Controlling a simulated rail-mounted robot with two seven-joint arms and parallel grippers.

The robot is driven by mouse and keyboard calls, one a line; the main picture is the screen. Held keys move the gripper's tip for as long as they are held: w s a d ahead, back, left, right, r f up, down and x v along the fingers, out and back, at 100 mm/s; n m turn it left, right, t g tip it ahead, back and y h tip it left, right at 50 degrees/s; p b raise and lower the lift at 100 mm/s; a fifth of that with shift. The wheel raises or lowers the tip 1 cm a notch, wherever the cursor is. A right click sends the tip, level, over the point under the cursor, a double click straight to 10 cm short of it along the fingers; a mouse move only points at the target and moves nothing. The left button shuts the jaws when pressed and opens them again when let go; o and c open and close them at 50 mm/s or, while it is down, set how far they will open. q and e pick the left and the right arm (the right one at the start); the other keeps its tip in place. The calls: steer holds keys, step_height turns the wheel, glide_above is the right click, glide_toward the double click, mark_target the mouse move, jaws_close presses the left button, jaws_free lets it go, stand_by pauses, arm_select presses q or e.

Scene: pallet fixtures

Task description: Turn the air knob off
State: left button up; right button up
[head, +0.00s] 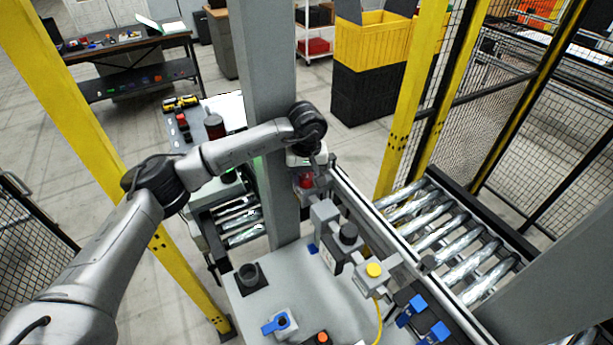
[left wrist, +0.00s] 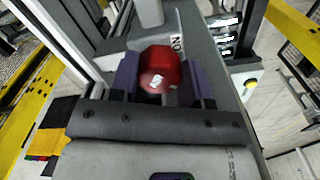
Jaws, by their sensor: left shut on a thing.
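The red air knob (left wrist: 161,70) sits between the two purple fingers of my left gripper (left wrist: 160,78) in the left wrist view. The fingers are closed on its sides. A white marking shows on the knob's front, and letters that look like "ON" (left wrist: 178,44) are on the grey surface behind it. In the head view the red knob (head: 306,181) is partly hidden just under my left gripper (head: 308,166), beside the grey post. My right gripper is not in view.
A grey post (head: 268,110) stands close beside my left forearm. Grey fixtures with a black knob (head: 348,232) and a yellow button (head: 374,270) are nearby. Blue-handled parts (head: 280,323) stand in front, and a roller conveyor (head: 450,235) lies to the right.

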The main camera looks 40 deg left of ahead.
mark_target(307, 177)
arm_select(q)
steer(key=o, duration=0.9)
steer(key=shift+o, duration=0.2)
step_height(307, 177, up, 14)
steer(key=b, duration=0.2)
steer(key=shift+f, duration=0.1)
